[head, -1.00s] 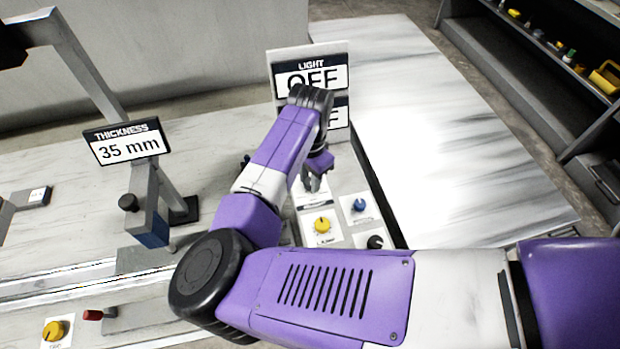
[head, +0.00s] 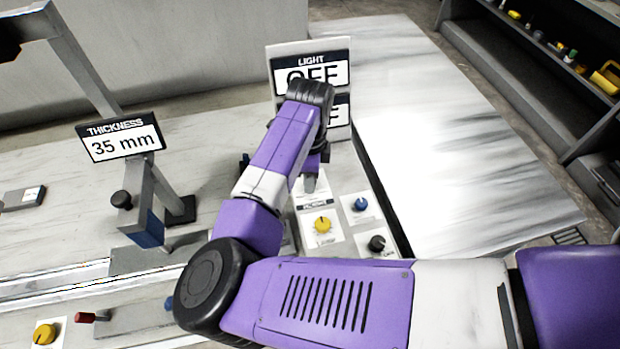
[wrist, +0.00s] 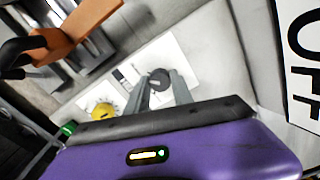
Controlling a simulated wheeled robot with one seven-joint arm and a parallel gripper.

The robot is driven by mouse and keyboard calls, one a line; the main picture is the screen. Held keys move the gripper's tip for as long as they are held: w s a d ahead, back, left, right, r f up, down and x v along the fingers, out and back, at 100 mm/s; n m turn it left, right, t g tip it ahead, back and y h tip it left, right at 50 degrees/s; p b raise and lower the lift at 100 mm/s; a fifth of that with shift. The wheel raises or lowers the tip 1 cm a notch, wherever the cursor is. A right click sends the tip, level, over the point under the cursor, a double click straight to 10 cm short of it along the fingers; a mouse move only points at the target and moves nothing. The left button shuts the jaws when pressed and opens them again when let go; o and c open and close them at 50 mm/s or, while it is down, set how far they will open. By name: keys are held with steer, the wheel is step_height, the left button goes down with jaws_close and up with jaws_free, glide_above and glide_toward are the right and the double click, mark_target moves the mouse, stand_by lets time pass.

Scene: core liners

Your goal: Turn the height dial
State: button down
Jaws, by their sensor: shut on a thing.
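My gripper (head: 310,186) points down onto the control panel below the LIGHT sign in the head view. In the wrist view my gripper's fingers (wrist: 158,95) stand on either side of a dark round dial (wrist: 158,79) on a white plate, and they are shut on it. I cannot read this dial's label, so I cannot tell from it whether this is the height dial. In the head view my gripper hides this dial. A yellow dial (head: 323,224) sits just nearer on the panel and also shows in the wrist view (wrist: 103,111).
A blue dial (head: 361,204) and a black dial (head: 377,243) sit close to the right of my gripper. The LIGHT sign (head: 312,74) reads OFF behind my wrist. A THICKNESS sign (head: 122,138) reads 35 mm at left. Another yellow dial (head: 45,333) is front left.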

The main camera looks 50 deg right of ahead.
steer(key=shift+m, duration=0.6)
steer(key=c, duration=1.1)
jaws_free()
steer(key=shift+r, duration=0.1)
step_height(320, 180, up, 8)
steer(key=shift+f+b, duration=0.15)
steer(key=shift+b, duration=0.5)
steer(key=shift+d, duration=0.1)
